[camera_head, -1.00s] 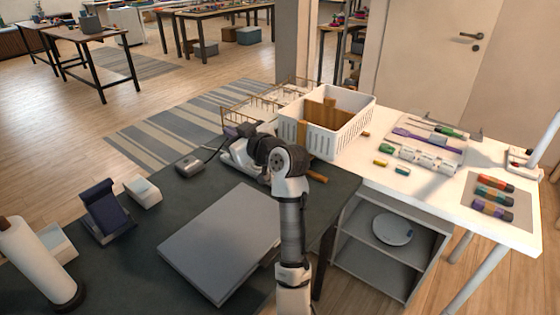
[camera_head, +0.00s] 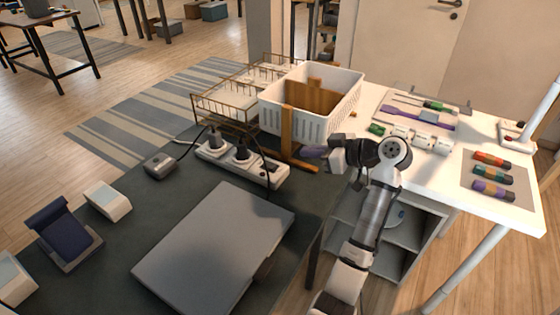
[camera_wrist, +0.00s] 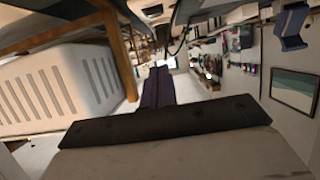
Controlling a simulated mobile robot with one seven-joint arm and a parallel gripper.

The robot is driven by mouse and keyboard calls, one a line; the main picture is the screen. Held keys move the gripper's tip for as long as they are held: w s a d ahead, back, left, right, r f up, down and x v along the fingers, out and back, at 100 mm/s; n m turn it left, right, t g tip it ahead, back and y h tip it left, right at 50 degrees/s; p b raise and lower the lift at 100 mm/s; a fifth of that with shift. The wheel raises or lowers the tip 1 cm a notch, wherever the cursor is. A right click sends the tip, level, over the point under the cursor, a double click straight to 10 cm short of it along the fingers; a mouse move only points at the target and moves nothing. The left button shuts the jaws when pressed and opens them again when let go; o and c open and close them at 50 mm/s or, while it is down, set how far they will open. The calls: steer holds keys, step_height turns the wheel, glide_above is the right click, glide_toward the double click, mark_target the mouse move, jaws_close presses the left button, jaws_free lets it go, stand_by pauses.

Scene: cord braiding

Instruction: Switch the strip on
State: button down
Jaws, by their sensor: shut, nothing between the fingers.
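The white power strip (camera_head: 262,174) lies on the dark table in the head view, with black plugs and cords in it. A small reddish patch, apparently its switch, shows near its right end; I cannot tell its position. My gripper (camera_head: 310,153) is to the right of the strip and apart from it, near the wooden stand. Its purple-grey fingers are shut and empty. They also show closed together in the wrist view (camera_wrist: 157,80). The strip cannot be made out clearly in the wrist view.
A wooden stand (camera_head: 287,130) is between the strip and the white basket (camera_head: 340,103), with a wire rack (camera_head: 218,105) behind. A grey box (camera_head: 160,164) sits left of the strip. A closed laptop-like grey slab (camera_head: 215,245) lies in front. Cord pieces and tools lie on the white table.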

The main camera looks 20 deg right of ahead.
steer(key=shift+w+a, duration=0.1)
steer(key=p, duration=0.4)
glide_above(281, 171)
steer(key=f, duration=0.3)
steer(key=shift+w+a+f, duration=0.25)
steer(key=shift+w+f, duration=0.05)
steer(key=shift+f, duration=0.05)
steer(key=f, duration=0.2)
steer(key=shift+s+d+f, duration=0.2)
steer(key=shift+s+f, duration=0.05)
steer(key=shift+f, duration=0.7)
